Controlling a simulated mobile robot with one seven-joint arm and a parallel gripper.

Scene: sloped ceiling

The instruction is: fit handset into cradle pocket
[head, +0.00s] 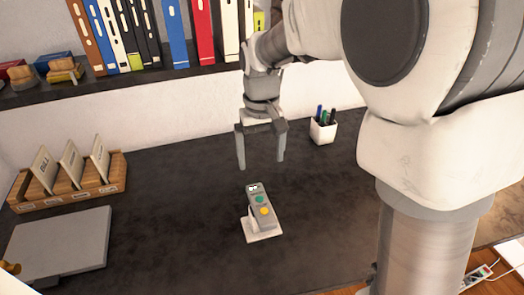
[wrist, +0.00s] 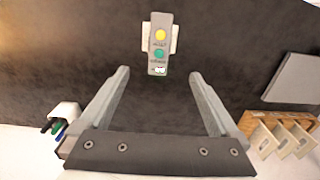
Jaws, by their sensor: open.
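The grey handset (head: 261,205), with a green and a yellow button and a small display, stands tilted in the white cradle (head: 264,232) on the dark desk. In the wrist view the handset (wrist: 160,45) lies ahead of the fingertips, with the cradle (wrist: 174,38) showing as a white edge around its far end. How deep the handset sits in the pocket is hidden. My gripper (head: 261,165) is open and empty, above the desk and behind the handset, apart from it. Its two fingers also show in the wrist view (wrist: 158,75).
A wooden letter holder (head: 70,195) and a grey flat box (head: 58,245) are at the left. A white pen cup (head: 323,131) stands at the back right. A shelf with binders (head: 150,73) runs along the wall. The desk around the cradle is clear.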

